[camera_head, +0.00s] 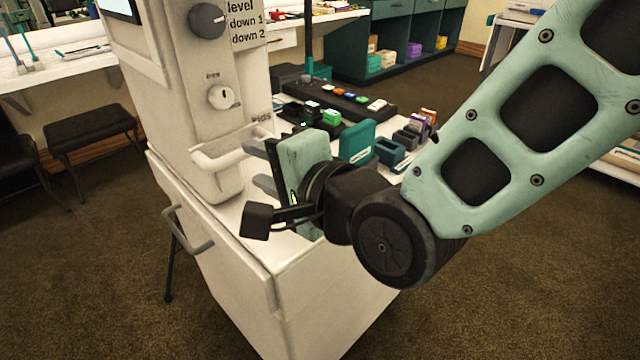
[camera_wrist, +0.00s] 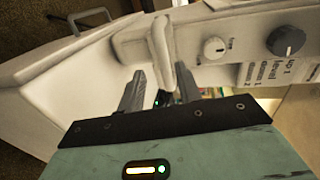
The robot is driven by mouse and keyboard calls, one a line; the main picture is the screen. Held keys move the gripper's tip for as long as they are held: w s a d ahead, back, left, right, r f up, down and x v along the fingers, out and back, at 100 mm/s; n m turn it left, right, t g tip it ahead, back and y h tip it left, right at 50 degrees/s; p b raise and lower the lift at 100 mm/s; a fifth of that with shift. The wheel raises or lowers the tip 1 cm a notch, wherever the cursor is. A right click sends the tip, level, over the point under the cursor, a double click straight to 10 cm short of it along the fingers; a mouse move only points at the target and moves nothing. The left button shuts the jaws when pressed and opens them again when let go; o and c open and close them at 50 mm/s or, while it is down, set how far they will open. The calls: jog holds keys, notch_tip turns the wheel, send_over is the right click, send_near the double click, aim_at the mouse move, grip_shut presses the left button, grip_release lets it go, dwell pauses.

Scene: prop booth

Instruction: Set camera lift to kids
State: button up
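A white booth column (camera_head: 150,75) carries a white bar handle (camera_head: 225,158) low on its front. A label reading "kids" (camera_head: 262,116) is on the column just above the handle's right end. My gripper (camera_head: 262,166) is beside the handle's right end, its fingers pointing left toward the column. In the wrist view the handle (camera_wrist: 161,42) reaches in between the tips of my gripper (camera_wrist: 159,80). The fingers are apart, and I see no grip on the handle. Whether a finger touches it I cannot tell.
Above the handle are a small white knob (camera_head: 222,96) and a dark knob (camera_head: 207,20) beside "level, down 1, down 2". Small boxes and a button panel (camera_head: 340,103) lie behind my gripper. A black stool (camera_head: 90,128) is at left.

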jog(key=b+v, duration=1)
jog(key=v, duration=0.1)
jog(key=shift+s+d, duration=0.2)
jog(key=shift+s, duration=0.05)
dwell(0.4)
jog(key=d+f+n+g+h, duration=0.3)
jog(key=f+n, duration=0.1)
jog(key=f, duration=0.3)
jog(key=d+f+n+g+h, duration=0.2)
jog(key=d+f+n+h, duration=0.15)
jog(key=f, duration=0.35)
jog(key=s+d+f+n+g+h, duration=0.4)
jog(key=s+d+f+n+g, duration=0.15)
jog(key=d+n, duration=0.25)
notch_tip(320, 180, up, 29)
jog(key=d+p, duration=0.1)
jog(key=p, duration=2.8)
jog(key=shift+h, duration=0.45)
